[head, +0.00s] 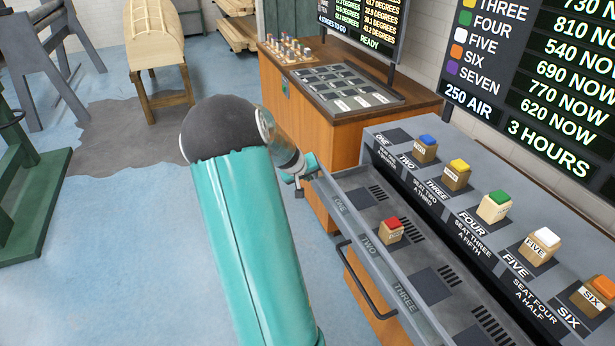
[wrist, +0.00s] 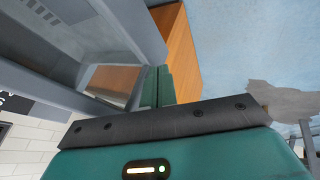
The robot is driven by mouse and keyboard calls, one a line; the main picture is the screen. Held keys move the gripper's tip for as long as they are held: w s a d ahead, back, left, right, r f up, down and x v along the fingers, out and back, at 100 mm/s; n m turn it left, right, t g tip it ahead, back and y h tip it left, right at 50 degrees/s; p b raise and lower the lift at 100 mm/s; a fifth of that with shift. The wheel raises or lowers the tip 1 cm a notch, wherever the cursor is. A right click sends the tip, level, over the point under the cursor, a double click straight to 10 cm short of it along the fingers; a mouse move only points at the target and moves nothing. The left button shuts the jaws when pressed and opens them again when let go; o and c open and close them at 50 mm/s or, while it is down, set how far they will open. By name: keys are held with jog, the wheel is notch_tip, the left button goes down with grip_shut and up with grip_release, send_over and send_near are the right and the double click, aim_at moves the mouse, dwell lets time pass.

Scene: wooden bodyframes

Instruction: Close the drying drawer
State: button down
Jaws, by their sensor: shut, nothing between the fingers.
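The drying drawer (head: 372,256) is pulled out from the grey bench at the lower right in the head view. It is a grey tray with dark slots, and its front rim carries ONE, TWO and THREE. A black bar handle (head: 366,283) is on its front. A red-topped wooden block (head: 390,229) stands inside. My gripper (head: 304,176) is at the drawer's far front corner, partly hidden behind my arm. In the wrist view its teal fingers (wrist: 158,86) are together and empty beside a grey panel; I cannot tell whether they touch it.
Several colour-topped blocks stand on the bench top (head: 381,152) above the drawer. A wooden cabinet (head: 318,117) with a slotted tray stands behind. A green stand (head: 35,195) is at the left. The blue floor (head: 120,260) left of my arm is clear.

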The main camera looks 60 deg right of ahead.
jog(key=shift+s, duration=0.1)
send_near(361, 166)
jog(key=f, duration=0.1)
jog(key=d+f, duration=0.1)
jog(key=f, duration=0.2)
jog(key=shift+w+d+f, duration=0.2)
jog(key=shift+w+d, duration=0.15)
jog(key=shift+d, duration=0.05)
jog(key=shift+s+d+r, duration=0.1)
jog(key=shift+s+d, duration=0.45)
